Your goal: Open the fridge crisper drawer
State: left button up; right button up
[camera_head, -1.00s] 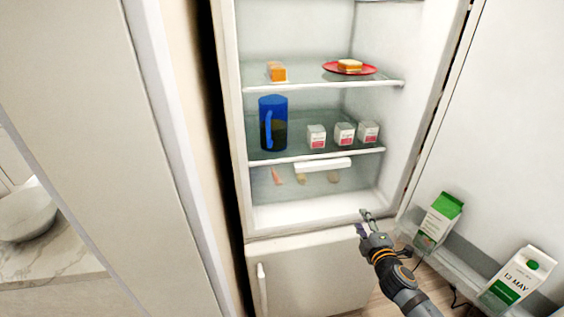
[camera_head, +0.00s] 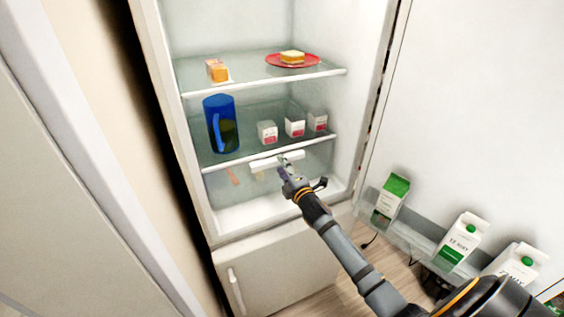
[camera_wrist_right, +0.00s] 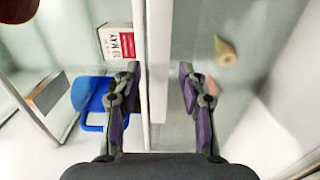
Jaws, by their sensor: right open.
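The fridge crisper drawer is a clear bin under the lower glass shelf, with a white handle bar (camera_head: 264,164) across its front top. Some produce (camera_head: 233,175) shows dimly through the front. My right gripper (camera_head: 284,164) is at the handle's right part and covers some of it in the head view. In the right wrist view, the open gripper (camera_wrist_right: 158,95) has one finger on each side of the white handle bar (camera_wrist_right: 158,50). I cannot tell whether the fingers touch it. The drawer looks closed. My left gripper is not in view.
A blue pitcher (camera_head: 221,125) and several small cartons (camera_head: 267,133) stand on the shelf just above. A red plate (camera_head: 293,61) with food is on the upper shelf. The open fridge door at right holds milk cartons (camera_head: 392,200). The fridge wall is close at left.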

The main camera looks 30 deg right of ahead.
jog(key=shift+w+f, duration=0.1)
jog(key=shift+w, duration=0.3)
grip_shut()
jog(key=shift+s, duration=0.1)
